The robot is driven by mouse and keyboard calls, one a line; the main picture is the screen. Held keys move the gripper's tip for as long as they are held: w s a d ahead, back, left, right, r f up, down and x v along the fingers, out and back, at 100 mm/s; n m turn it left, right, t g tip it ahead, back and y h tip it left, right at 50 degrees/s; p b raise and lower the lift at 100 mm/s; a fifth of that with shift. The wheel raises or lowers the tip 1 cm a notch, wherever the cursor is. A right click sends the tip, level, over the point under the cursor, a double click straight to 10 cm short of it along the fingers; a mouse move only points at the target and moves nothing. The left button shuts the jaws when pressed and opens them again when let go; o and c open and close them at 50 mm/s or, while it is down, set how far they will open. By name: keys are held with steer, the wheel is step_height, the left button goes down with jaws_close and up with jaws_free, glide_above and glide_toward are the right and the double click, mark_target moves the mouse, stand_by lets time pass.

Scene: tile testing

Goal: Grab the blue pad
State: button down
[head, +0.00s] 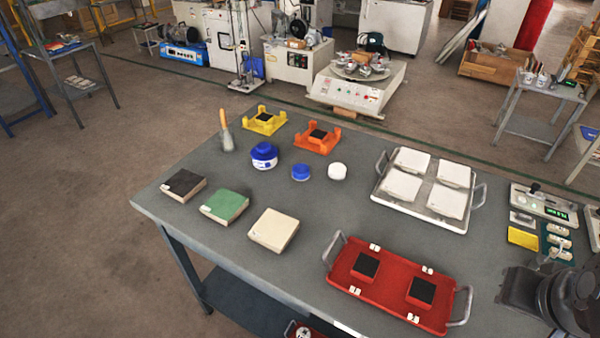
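A small round blue pad (300,173) lies on the grey table, left of a similar round white piece (337,171). It stands clear, with nothing on top of it. A larger blue-and-white round container (264,156) with a blue knob stands just to its left and slightly behind. The dark end of my arm with my gripper (518,288) is at the right front of the table, far from the blue pad. Its fingers are not clear, and I see nothing held in it.
The grey table (225,250) also holds a red tray (395,306), a white tray with several white tiles (447,222), and black, green (225,205) and cream blocks. The table surface in front of the pad is bare.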

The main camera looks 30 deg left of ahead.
steer(key=c, duration=2.2)
jaws_free()
steer(key=c, duration=0.5)
jaws_free()
steer(key=shift+r, duration=0.1)
